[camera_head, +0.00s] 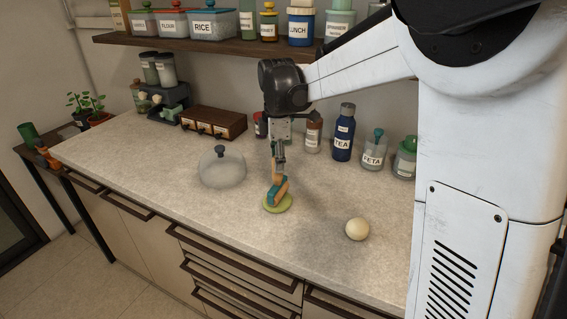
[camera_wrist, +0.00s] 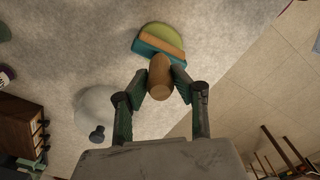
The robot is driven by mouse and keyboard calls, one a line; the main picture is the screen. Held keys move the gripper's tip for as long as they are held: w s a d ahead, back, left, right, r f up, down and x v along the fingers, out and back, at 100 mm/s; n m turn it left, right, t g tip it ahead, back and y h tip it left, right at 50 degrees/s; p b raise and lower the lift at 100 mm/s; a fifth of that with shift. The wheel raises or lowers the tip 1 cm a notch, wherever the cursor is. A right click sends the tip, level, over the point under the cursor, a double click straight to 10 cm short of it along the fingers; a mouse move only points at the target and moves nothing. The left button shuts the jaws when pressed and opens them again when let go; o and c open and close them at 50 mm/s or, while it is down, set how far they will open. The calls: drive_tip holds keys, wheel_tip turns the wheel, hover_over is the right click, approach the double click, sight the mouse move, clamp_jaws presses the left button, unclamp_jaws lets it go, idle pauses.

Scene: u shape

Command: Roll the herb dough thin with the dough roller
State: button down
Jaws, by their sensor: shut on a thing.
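The herb dough (camera_head: 284,206) is a flat green disc on the countertop, near the middle of the head view. It also shows at the top of the wrist view (camera_wrist: 163,32). The dough roller (camera_head: 279,187) has a wooden handle and an orange and teal head. Its head sits over the green disc and appears to touch it, covering part of it. In the wrist view the roller handle (camera_wrist: 160,82) is between my fingers. My gripper (camera_head: 277,171) points down and is shut on the handle.
A cream ball (camera_head: 357,229) lies on the counter to the right. A clear dome with a dark knob (camera_head: 222,168) stands to the left. A wooden drawer box (camera_head: 213,123), a blue tea bottle (camera_head: 343,134) and jars line the wall. The counter's front is clear.

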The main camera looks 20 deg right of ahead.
drive_tip(key=shift+w+a, duration=0.15)
drive_tip(key=shift+s+d, duration=1.1)
drive_tip(key=shift+d, duration=0.15)
idle(0.5)
drive_tip(key=shift+r, duration=0.15)
wheel_tip(320, 180, up, 8)
drive_tip(key=p, duration=0.4)
idle(0.4)
drive_tip(key=shift+f, duration=0.2)
idle(0.3)
